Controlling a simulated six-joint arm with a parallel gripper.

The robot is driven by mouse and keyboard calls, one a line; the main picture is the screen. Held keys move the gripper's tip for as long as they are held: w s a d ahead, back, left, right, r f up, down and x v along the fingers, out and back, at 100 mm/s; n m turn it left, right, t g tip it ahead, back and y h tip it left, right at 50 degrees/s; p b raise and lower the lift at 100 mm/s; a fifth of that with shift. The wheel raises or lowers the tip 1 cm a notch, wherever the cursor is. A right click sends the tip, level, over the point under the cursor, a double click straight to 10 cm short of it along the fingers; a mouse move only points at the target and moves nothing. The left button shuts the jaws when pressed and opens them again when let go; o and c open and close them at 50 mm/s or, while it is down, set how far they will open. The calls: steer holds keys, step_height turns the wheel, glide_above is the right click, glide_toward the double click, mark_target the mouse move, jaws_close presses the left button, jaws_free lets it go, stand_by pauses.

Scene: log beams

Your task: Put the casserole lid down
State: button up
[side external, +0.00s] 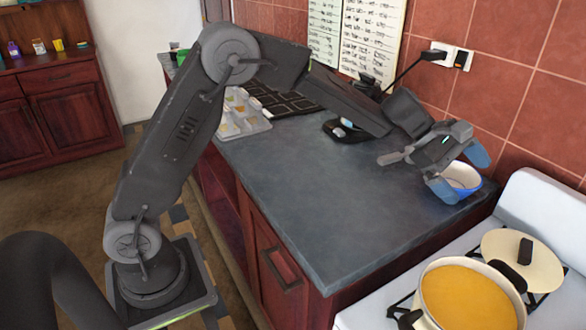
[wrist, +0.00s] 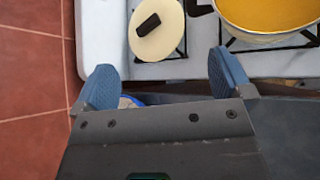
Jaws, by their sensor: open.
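The casserole lid (side external: 510,268) is cream with a dark handle. It lies on the white stove, behind the pot, in the side view. The wrist view shows the lid (wrist: 158,44) flat at the top, beyond my fingers. The casserole pot (side external: 464,300) stands on the stove, uncovered, with yellow-orange contents; it also shows in the wrist view (wrist: 268,34). My gripper (side external: 462,172) is open, with blue fingertips, over the back right of the counter, apart from the lid. In the wrist view, the gap between the fingers (wrist: 163,85) holds nothing.
A blue and white bowl (side external: 466,184) sits on the counter under my gripper, partly hidden by it. The tiled wall with a socket (side external: 452,57) is close behind. A light tray (side external: 243,118) and dark rack lie at the counter's far left. The counter middle is clear.

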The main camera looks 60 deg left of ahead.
steer(key=s+a+r+m+y, duration=0.2)
steer(key=s+a+m, duration=0.1)
steer(key=s, duration=0.4)
steer(key=s+a+r+m+y, duration=0.1)
steer(key=s+a+r+m, duration=0.1)
steer(key=s+r+m, duration=0.3)
steer(key=s+a+m+y, duration=0.2)
steer(key=s+a, duration=0.1)
steer(key=s, duration=0.5)
steer(key=s+a+f+m+y, duration=0.2)
steer(key=s+a+m, duration=0.1)
steer(key=s, duration=0.4)
steer(key=s+a+f+m+t+y, duration=0.1)
steer(key=s+a+f+m+y, duration=0.1)
steer(key=s, duration=0.5)
steer(key=a+m+y, duration=0.1)
steer(key=a+m, duration=0.1)
steer(key=a, duration=0.1)
steer(key=shift+s, duration=0.25)
